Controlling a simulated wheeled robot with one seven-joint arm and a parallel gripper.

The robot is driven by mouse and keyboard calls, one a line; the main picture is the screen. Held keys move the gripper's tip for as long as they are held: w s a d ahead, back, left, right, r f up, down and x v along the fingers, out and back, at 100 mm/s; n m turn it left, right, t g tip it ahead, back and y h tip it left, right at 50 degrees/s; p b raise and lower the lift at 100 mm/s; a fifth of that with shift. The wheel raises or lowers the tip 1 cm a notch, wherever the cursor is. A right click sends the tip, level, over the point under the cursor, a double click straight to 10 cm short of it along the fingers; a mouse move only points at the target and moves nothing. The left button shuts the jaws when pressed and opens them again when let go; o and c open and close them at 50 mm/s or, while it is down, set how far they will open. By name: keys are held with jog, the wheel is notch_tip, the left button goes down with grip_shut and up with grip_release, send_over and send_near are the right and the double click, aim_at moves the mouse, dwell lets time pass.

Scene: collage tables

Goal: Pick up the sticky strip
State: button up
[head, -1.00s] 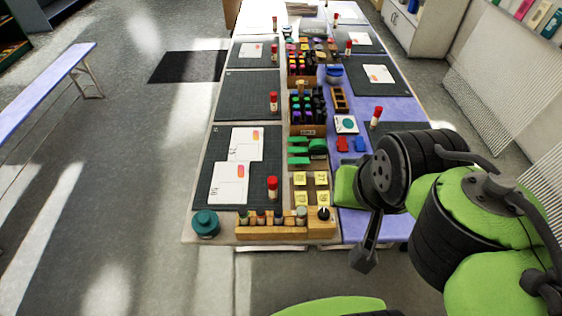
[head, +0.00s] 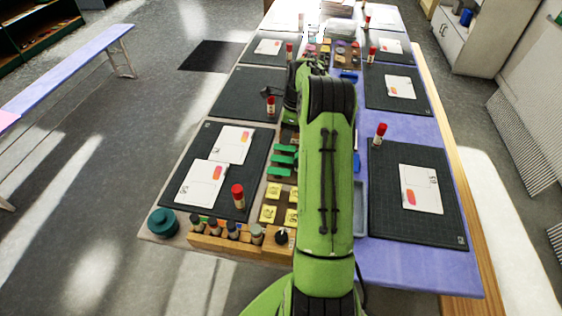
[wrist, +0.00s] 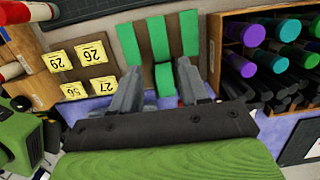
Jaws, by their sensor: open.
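Three flat green strips lie side by side in the wrist view: a left strip (wrist: 130,54), a middle strip (wrist: 158,38) and a right strip (wrist: 189,33). They also show left of my arm in the head view (head: 284,160). A shorter green piece (wrist: 164,80) sits nearer, below the middle strip. I cannot tell for sure which of these is the sticky strip. My gripper (wrist: 160,72) is open, its fingers on either side of the short green piece, with nothing visibly clamped. My arm hides the gripper in the head view.
Numbered yellow notes (wrist: 91,52) lie left of the strips. A wooden box of markers (wrist: 248,33) stands close on the right. A wooden bottle rack (head: 240,243) is at the table's near edge. Cutting mats (head: 417,195) flank the middle row.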

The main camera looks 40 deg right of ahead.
send_over(282, 159)
jog(key=d, duration=0.1)
jog(key=f, duration=0.4)
jog(key=shift+s+f+b, duration=0.3)
jog(key=shift+f+b, duration=0.05)
jog(key=shift+f, duration=0.05)
jog(key=shift+w+a+f+b, duration=0.1)
jog(key=shift+a+f+b, duration=0.1)
jog(key=shift+f, duration=0.65)
jog(key=shift+w+a+f+b, duration=0.1)
jog(key=shift+f+b, duration=0.1)
jog(key=shift+f, duration=0.6)
jog(key=shift+a+f+b, duration=0.1)
jog(key=shift+f+b, duration=0.1)
jog(key=shift+f, duration=0.65)
jog(key=shift+f, duration=0.25)
jog(key=shift+c, duration=0.4)
jog(key=c, duration=0.4)
